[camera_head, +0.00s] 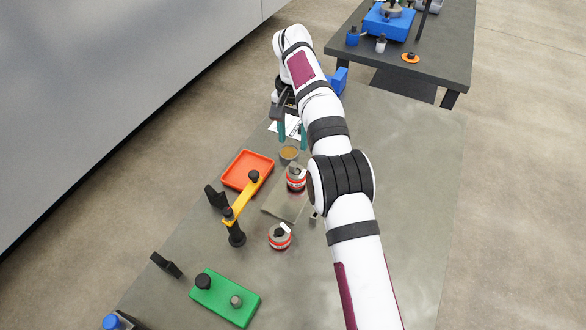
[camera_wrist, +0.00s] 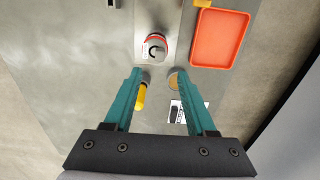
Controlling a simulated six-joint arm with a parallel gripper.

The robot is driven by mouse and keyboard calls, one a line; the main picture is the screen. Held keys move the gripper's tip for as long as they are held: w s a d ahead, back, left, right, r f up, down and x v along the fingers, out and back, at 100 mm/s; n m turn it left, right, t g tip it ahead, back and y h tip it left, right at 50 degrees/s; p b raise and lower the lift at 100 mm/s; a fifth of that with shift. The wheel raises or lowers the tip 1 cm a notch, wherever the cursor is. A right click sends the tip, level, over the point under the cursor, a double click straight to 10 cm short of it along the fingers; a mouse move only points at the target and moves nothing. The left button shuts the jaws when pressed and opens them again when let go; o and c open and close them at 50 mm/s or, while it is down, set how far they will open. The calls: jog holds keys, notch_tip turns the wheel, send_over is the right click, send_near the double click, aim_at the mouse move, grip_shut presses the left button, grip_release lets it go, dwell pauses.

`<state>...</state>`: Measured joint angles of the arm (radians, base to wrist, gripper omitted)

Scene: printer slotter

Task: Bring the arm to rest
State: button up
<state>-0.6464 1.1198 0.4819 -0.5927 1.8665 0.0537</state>
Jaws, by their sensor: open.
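My gripper (camera_head: 292,142) hangs over the far half of the grey table (camera_head: 405,180), with its two teal fingers pointing down. In the wrist view my gripper (camera_wrist: 157,74) has its fingers spread wide with nothing held between them. A small amber-topped cup (camera_head: 289,153) stands close to the fingertips in the head view; the cup (camera_wrist: 173,82) shows partly behind the right finger in the wrist view. I cannot tell the height of the fingertips above the table. A red-banded jar (camera_head: 296,178) stands just nearer than the cup; it also shows in the wrist view (camera_wrist: 154,47).
An orange tray (camera_head: 247,170), a yellow bar on a black post (camera_head: 237,236), a second red-banded jar (camera_head: 280,236) and a green block (camera_head: 224,298) lie left of my arm. A printed white card (camera_head: 292,125) lies near the gripper. The table's right side is clear.

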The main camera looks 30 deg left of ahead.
jog(key=d+r+m, duration=0.1)
jog(key=d+r, duration=0.8)
jog(key=r, duration=0.1)
jog(key=s+d+r+m, duration=0.1)
jog(key=s+d+r, duration=0.3)
jog(key=s+d, duration=0.65)
jog(key=s+d+f+m, duration=0.1)
jog(key=s+d+f, duration=0.1)
jog(key=s, duration=0.5)
jog(key=s+d+f+m+y, duration=0.1)
jog(key=s+d+f, duration=0.2)
jog(key=s+d, duration=0.2)
jog(key=s+d+f+m, duration=0.1)
jog(key=s+d+f, duration=0.2)
jog(key=s, duration=0.6)
jog(key=shift+s+d+m+y, duration=0.3)
jog(key=shift+s+d+y, duration=0.1)
jog(key=shift+d, duration=0.15)
jog(key=shift+w+f, duration=0.1)
